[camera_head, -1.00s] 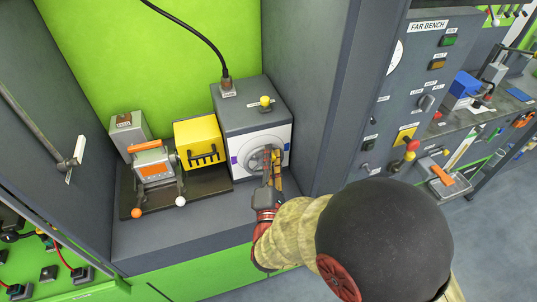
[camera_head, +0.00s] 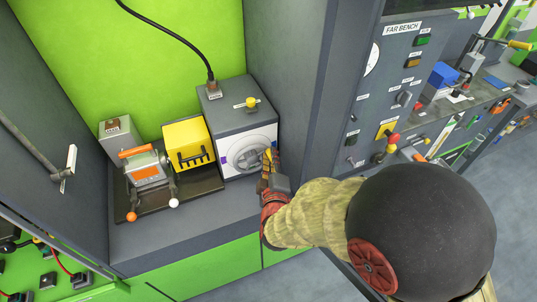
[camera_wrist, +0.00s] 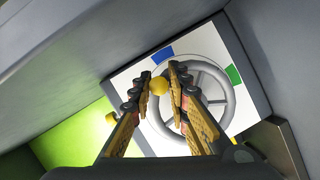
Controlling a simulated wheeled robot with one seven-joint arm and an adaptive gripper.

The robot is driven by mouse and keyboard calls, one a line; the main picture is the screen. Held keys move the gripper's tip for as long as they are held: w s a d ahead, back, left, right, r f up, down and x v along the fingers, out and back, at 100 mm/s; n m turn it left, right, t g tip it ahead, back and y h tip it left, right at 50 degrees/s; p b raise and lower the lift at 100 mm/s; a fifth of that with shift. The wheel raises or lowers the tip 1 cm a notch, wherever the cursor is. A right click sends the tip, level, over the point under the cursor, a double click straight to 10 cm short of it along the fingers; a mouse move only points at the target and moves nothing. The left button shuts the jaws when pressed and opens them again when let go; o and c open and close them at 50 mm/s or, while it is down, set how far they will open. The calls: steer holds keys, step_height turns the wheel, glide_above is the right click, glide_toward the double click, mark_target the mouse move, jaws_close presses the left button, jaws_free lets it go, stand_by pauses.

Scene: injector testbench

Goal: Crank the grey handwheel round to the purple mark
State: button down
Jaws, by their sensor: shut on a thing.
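The grey handwheel (camera_head: 250,162) sits on the white face of a grey box in the head view, and its spoked rim shows in the wrist view (camera_wrist: 222,72). A purple mark (camera_head: 224,160) is on the left of that face. In the wrist view a blue mark (camera_wrist: 162,55) and a green mark (camera_wrist: 233,75) lie outside the rim. My gripper (camera_head: 270,162) is at the wheel's right side.
A yellow slotted block (camera_head: 188,143) and an orange-handled device (camera_head: 144,168) stand left of the box. A yellow button (camera_head: 251,102) is on the box top, with a black cable behind. A grey wall (camera_head: 300,90) rises close on the right. Bare bench top lies in front.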

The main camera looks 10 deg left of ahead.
steer(key=m, duration=0.1)
steer(key=f+m+g, duration=0.1)
steer(key=m+b, duration=0.1)
steer(key=shift+w+d+f+y, duration=0.15)
steer(key=shift+w+d+y, duration=0.15)
steer(key=shift+w+y, duration=0.1)
steer(key=shift+s+a+f+m+g+y+b, duration=0.15)
steer(key=shift+f+m+g+y+b, duration=0.5)
steer(key=shift+m+b, duration=0.45)
steer(key=shift+s+a+f+m+g+y+b, duration=0.1)
steer(key=shift+f+m+g+y+b, duration=0.3)
steer(key=shift+f+m+b, duration=0.65)
steer(key=shift+s+a+f+m+g+y+b, duration=0.15)
steer(key=shift+f+m+g+y+b, duration=0.4)
steer(key=shift+m+b, duration=0.55)
steer(key=shift+n, duration=0.25)
steer(key=c, duration=1.9)
jaws_free()
steer(key=shift+a+f, duration=0.1)
steer(key=shift+o, duration=0.8)
steer(key=shift+s, duration=0.1)
steer(key=v, duration=1.2)
